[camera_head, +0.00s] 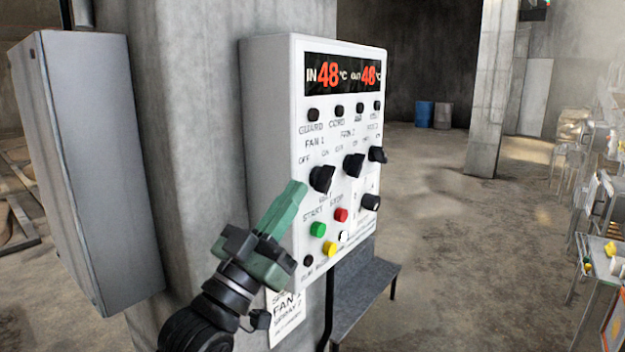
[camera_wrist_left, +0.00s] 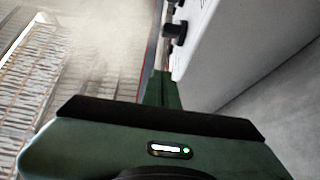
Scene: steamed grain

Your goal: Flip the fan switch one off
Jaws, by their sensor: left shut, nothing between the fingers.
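The white control panel (camera_head: 278,120) is mounted on a concrete pillar, with a display reading IN 48 and OUT 48. The black fan 1 knob (camera_head: 321,179) sits under the FAN 1 label at the panel's left, with OFF and ON marks above it. The fan 2 knob (camera_head: 353,165) is to its right. My left gripper (camera_head: 296,192) is shut and empty, its green tip just left of and below the fan 1 knob; contact cannot be told. In the left wrist view, the gripper (camera_wrist_left: 162,86) is beside the panel face, and a dark knob (camera_wrist_left: 175,30) sticks out. My right gripper is not in view.
Green (camera_head: 318,229), red (camera_head: 341,215) and yellow (camera_head: 330,248) buttons sit below the knobs. A grey box (camera_head: 95,170) is at the left. A grey bench (camera_head: 365,290) stands below the panel. Open floor lies to the right, before cluttered tables (camera_head: 600,250).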

